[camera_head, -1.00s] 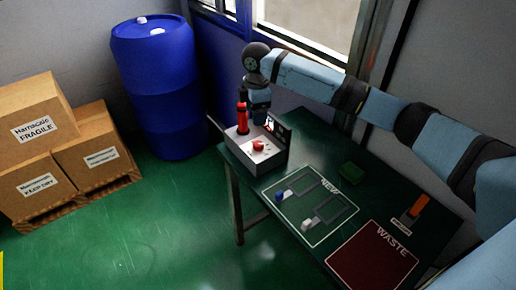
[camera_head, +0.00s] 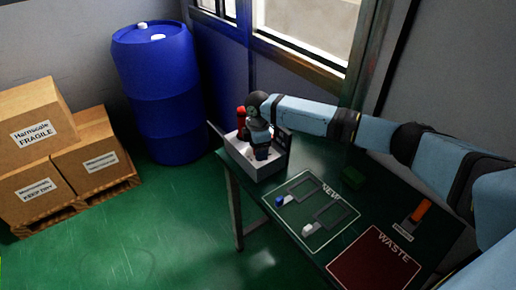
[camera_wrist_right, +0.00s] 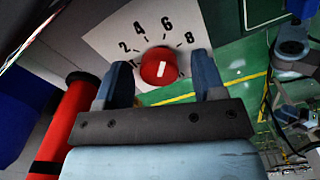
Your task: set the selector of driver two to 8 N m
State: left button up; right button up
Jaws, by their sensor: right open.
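The selector is a red round knob (camera_wrist_right: 159,66) with a white mark, on a pale plate (camera_wrist_right: 110,38) printed 2, 4, 6 and 8. The mark looks nearly upright in the right wrist view, roughly between 4 and 6 if its upper end is the pointer. My right gripper (camera_wrist_right: 162,77) is open, one finger on each side of the knob; contact cannot be told. In the head view the right gripper (camera_head: 261,152) is over the box (camera_head: 262,172) and hides the knob. A red driver (camera_head: 241,116) stands in the box, also in the right wrist view (camera_wrist_right: 72,122). My left gripper is not in view.
The box stands at the far end of the green table (camera_head: 300,160). A blue barrel (camera_head: 165,95) stands behind left.

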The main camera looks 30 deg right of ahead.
jog(key=shift+f, duration=0.1)
jog(key=c, duration=0.9)
jog(key=shift+r+m+p, duration=0.2)
jog(key=shift+m+p, duration=0.2)
jog(key=shift+p, duration=0.55)
jog(key=m+p, duration=0.2)
jog(key=p, duration=0.1)
jog(key=shift+r, duration=0.1)
jog(key=m+p, duration=0.1)
jog(key=p, duration=0.1)
jog(key=shift+m+p, duration=0.3)
jog(key=shift+p, duration=0.05)
jog(key=shift+f+m+p, duration=0.15)
jog(key=shift+m+p, duration=0.7)
jog(key=shift+p, duration=0.1)
jog(key=shift+f+m+p, duration=0.15)
jog(key=shift+m+p, duration=0.7)
jog(key=shift+p, duration=0.1)
